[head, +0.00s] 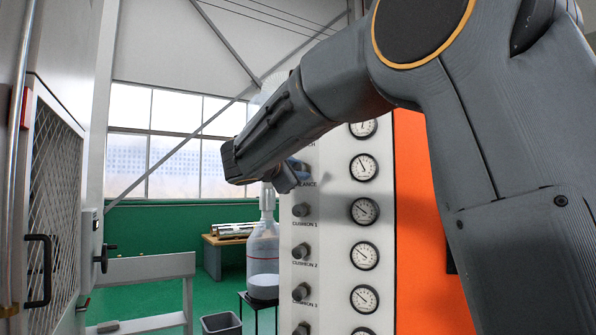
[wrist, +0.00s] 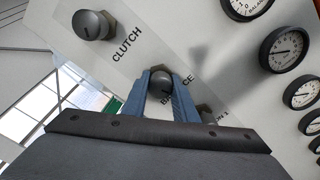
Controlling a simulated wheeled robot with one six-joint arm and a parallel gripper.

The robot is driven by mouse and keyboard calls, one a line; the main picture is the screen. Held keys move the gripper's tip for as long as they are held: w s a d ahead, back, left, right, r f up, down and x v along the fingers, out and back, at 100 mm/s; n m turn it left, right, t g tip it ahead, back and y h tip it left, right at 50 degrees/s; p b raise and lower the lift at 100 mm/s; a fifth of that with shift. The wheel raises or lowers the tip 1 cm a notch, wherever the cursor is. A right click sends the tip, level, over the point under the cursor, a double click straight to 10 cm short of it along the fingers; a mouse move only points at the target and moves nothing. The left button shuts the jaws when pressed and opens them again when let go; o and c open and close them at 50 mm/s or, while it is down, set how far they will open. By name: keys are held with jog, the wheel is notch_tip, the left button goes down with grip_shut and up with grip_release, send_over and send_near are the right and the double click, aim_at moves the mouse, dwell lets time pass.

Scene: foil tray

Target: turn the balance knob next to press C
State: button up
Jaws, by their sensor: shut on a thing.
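The balance knob (wrist: 160,82) is a dark grey round knob on a white panel (wrist: 130,60), with the partly covered label "BALANCE" beside it in the wrist view. My gripper (wrist: 161,87) has its two blue fingers shut on this knob, one on each side. In the head view my gripper (head: 290,178) reaches the panel just above the "CUSHION 1" knob (head: 301,210), and the balance knob is hidden behind it. The knob's pointer angle is hard to read. No "press C" marking is legible.
The clutch knob (wrist: 92,25) is on the same panel. Round gauges (head: 364,212) line the panel's right side, beside an orange panel (head: 425,220). A large bottle (head: 263,255) stands left of the panel. A mesh cabinet door (head: 45,190) is at far left.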

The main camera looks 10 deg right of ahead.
jog(key=shift+f+m+b, duration=0.15)
jog(key=shift+m+b, duration=0.25)
jog(key=shift+b, duration=0.65)
jog(key=shift+f+m+b, duration=0.1)
jog(key=shift+m+b, duration=0.4)
jog(key=shift+b, duration=0.75)
jog(key=m+b, duration=0.2)
jog(key=b, duration=0.2)
jog(key=shift+w, duration=0.1)
jog(key=m+b, duration=0.2)
jog(key=b, duration=0.2)
jog(key=shift+b, duration=0.3)
jog(key=shift+m+b, duration=0.9)
jog(key=shift+b, duration=0.3)
jog(key=shift+r, duration=0.25)
jog(key=o, duration=1)
jog(key=shift+o, duration=0.2)
